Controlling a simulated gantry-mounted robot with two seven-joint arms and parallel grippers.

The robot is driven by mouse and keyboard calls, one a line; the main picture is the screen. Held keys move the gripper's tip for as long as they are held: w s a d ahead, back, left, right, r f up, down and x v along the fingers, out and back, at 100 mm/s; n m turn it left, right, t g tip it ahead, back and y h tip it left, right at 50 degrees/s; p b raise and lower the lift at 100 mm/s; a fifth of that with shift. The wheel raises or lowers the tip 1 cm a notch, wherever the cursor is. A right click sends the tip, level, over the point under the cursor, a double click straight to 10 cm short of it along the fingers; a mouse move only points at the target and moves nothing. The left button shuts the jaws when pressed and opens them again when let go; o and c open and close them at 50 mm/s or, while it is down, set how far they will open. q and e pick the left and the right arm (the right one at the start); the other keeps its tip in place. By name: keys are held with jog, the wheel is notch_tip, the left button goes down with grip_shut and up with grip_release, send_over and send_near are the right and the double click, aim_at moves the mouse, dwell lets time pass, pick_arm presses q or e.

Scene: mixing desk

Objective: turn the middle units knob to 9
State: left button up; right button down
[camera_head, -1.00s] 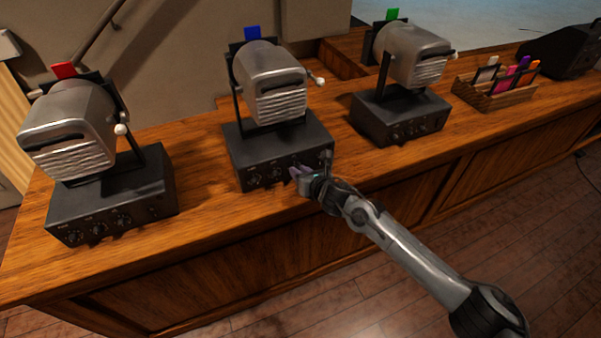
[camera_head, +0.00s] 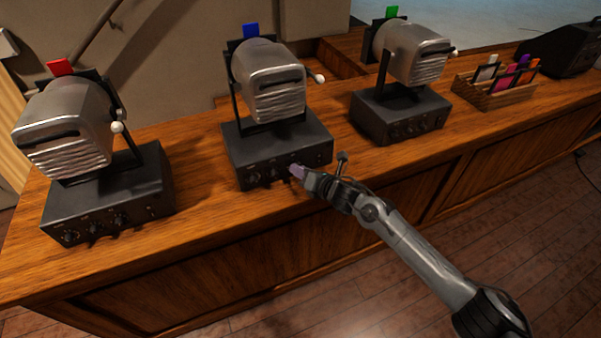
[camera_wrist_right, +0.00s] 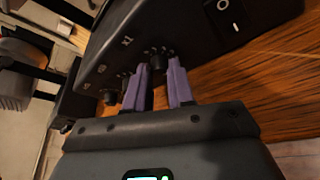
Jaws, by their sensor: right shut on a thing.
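The middle unit (camera_head: 262,158) is a black box on the desk with a silver lamp-like head and a blue tag on top. Its front panel carries a row of small dark knobs. My right gripper (camera_head: 297,171) is at the right part of this panel. In the right wrist view its purple fingers (camera_wrist_right: 160,88) are shut on a dark knob (camera_wrist_right: 158,56), the units knob, beside the "x1" label. The fingers hide part of the knob, and I cannot read its pointer or digits. My left gripper is not in view.
A red-tagged unit (camera_head: 110,205) stands to the left and a green-tagged unit (camera_head: 398,115) to the right. A wooden holder (camera_head: 495,93) with coloured cards is farther right. In the right wrist view, a rocker switch (camera_wrist_right: 230,12) is near the fingers, and another knob (camera_wrist_right: 110,97) sits beside them.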

jog(key=shift+f+m+y+b, duration=0.15)
jog(key=shift+m+y+b, duration=0.2)
jog(key=shift+m+y, duration=0.25)
jog(key=c, duration=1)
grip_release()
jog(key=shift+d, duration=0.15)
jog(key=shift+s+d+r, duration=0.15)
jog(key=shift+s+r, duration=0.05)
jog(key=shift+s, duration=0.05)
jog(key=shift+p+v, duration=1.6)
jog(key=shift+v, duration=3.4)
